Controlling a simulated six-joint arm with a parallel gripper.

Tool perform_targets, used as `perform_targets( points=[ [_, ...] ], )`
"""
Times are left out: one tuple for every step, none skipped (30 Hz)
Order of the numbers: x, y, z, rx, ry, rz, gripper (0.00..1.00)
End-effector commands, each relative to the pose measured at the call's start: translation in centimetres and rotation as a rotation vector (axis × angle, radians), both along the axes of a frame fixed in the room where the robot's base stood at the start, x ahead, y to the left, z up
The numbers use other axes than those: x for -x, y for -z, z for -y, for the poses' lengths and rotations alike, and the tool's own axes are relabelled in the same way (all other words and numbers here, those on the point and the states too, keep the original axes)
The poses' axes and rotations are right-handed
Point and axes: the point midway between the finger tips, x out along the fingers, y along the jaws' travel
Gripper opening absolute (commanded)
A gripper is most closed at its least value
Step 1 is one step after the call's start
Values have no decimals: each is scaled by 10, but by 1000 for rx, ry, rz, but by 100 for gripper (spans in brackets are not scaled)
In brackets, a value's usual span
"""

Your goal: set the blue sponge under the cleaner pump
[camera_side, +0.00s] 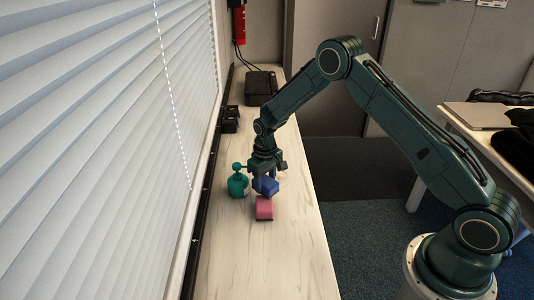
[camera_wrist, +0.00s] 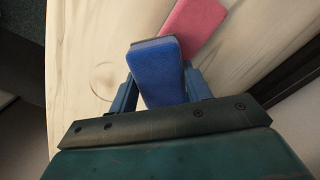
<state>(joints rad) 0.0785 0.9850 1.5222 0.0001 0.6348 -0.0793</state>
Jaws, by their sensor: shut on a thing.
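The blue sponge (camera_side: 267,186) is a small block between my gripper's fingers. My gripper (camera_side: 265,178) is shut on it, just behind a pink block in the side view. In the wrist view the blue sponge (camera_wrist: 158,72) sits between the two blue fingers of my gripper (camera_wrist: 160,88), its far end overlapping the pink block. The green cleaner pump (camera_side: 238,183) stands upright on the counter, just left of my gripper in the side view. The wrist view does not show the pump. I cannot tell whether the sponge touches the counter.
The pink block (camera_side: 264,208) lies on the pale counter (camera_side: 265,265) close in front of the sponge; it also shows in the wrist view (camera_wrist: 199,24). Window blinds (camera_side: 100,130) line the left side. Black boxes (camera_side: 261,87) stand at the far end. The near counter is clear.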

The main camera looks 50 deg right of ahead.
Motion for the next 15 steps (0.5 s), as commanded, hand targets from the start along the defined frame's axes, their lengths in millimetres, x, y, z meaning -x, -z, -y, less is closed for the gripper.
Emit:
perform_targets(
  points=[
    [-1,0,1,0,1,0,27],
    [-2,0,2,0,1,1,27],
    [-3,0,3,0,1,1,27],
    [-4,0,5,0,2,1,27],
    [-6,0,6,0,2,1,27],
    [-9,0,9,0,2,2,27],
    [-11,1,11,0,2,1,27],
    [-13,1,13,0,2,1,27],
    [-16,0,16,0,2,2,27],
    [-18,0,19,0,2,2,27],
    [-21,0,21,0,2,2,27],
    [-23,1,24,0,2,1,27],
    [-26,1,26,0,2,1,27],
    [-28,1,28,0,2,2,27],
    [-27,5,28,0,1,-2,27]
  ],
)
